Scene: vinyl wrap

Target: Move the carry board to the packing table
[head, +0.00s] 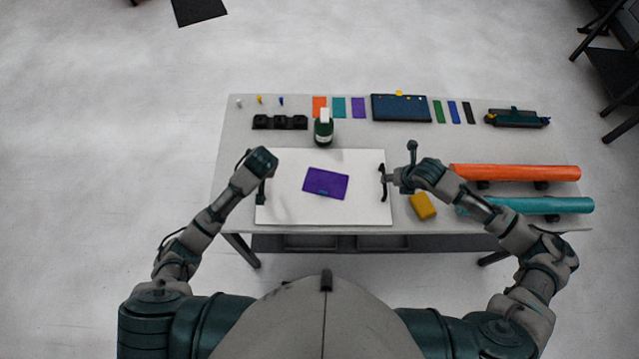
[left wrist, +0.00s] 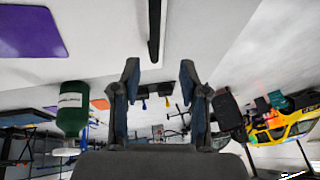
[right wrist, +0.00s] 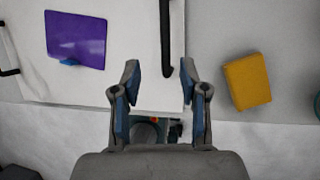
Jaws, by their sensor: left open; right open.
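The carry board (head: 285,172) is a white panel lying flat on a grey table, with a dark handle at its left and right edges. A purple sheet (head: 326,183) with a small blue piece lies on it. My left gripper (head: 262,192) is open at the left edge; the left handle (left wrist: 154,30) runs just beyond its fingertips. My right gripper (head: 386,179) is open at the right edge; the end of the right handle (right wrist: 166,45) shows between or just beyond its fingertips. I cannot tell whether either gripper touches its handle.
A green bottle (head: 323,128) stands just behind the board. A yellow block (head: 422,206) lies right of it, near orange (head: 515,172) and teal (head: 545,205) rolls. Coloured swatches, a dark mat (head: 401,108) and small tools line the back. Open floor lies left of the table.

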